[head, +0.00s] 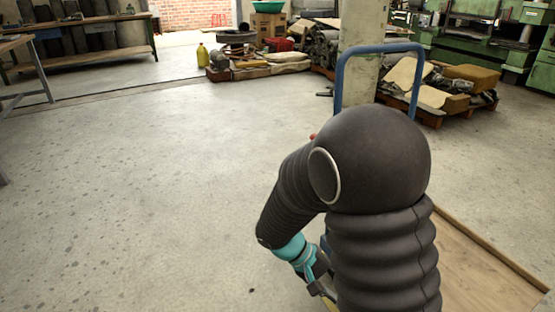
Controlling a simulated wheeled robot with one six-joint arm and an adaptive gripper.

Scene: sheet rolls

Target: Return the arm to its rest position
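My arm, in dark ribbed sleeving, rises at the lower right of the head view and bends at a rounded elbow. Its forearm slopes down to the left to a teal ring near the wrist. My gripper (320,289) is below that ring, low in the picture and partly hidden by my arm. Its fingertips are not clear, so I cannot tell if it is open, shut or holding anything.
A trolley's blue handle (342,78) and wooden deck (480,262) show behind and right of my arm. Loaded pallets (432,117), a yellow jug (203,56) and a workbench (90,58) stand farther back. The concrete floor (140,190) at left is clear.

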